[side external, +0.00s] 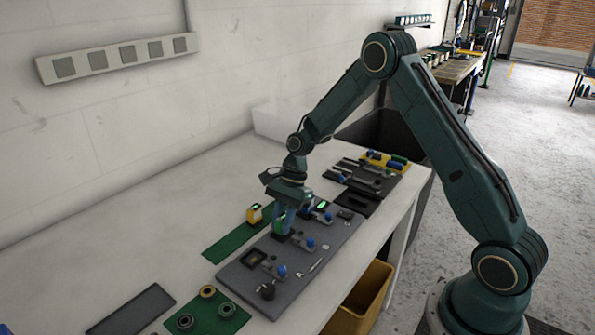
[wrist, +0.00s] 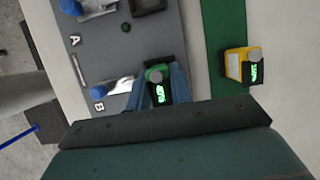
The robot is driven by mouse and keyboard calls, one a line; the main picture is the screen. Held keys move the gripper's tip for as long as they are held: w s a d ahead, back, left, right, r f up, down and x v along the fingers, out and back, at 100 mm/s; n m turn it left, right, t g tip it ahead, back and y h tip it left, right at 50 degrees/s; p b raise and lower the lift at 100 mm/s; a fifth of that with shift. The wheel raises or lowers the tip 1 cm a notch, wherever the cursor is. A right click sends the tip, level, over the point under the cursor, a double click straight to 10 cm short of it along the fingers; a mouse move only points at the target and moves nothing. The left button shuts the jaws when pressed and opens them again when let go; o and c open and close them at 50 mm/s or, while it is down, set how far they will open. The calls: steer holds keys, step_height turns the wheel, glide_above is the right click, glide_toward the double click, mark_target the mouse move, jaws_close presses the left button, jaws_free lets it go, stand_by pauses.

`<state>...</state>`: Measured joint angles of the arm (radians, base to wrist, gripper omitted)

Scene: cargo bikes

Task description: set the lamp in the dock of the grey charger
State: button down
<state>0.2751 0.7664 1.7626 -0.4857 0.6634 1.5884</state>
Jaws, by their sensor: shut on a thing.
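The grey charger board (side external: 235,277) lies on the white bench, and it fills the left of the wrist view (wrist: 118,55). It has dark square docks, one empty (side external: 253,257). My gripper (side external: 284,223) points down over the dock near the board's middle. Its blue fingers (wrist: 163,86) are shut on a green lamp (wrist: 158,75) with a grey top and a lit green display. The lamp stands upright within the outline of the dark dock. I cannot tell whether it is fully seated, as the fingers hide its lower part.
A yellow unit (side external: 254,214) with a lit display (wrist: 242,66) stands on a green mat (side external: 226,240) beside the board. Blue-knobbed clamps (side external: 310,243) line the board's other side. A second green mat (side external: 206,316) holds round parts. A yellow bin (side external: 362,300) is below the bench edge.

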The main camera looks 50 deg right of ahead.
steer(key=c, duration=1.2)
jaws_free()
steer(key=shift+o, duration=0.2)
steer(key=shift+r, duration=0.1)
steer(key=v, duration=1.3)
steer(key=shift+d+r, duration=0.2)
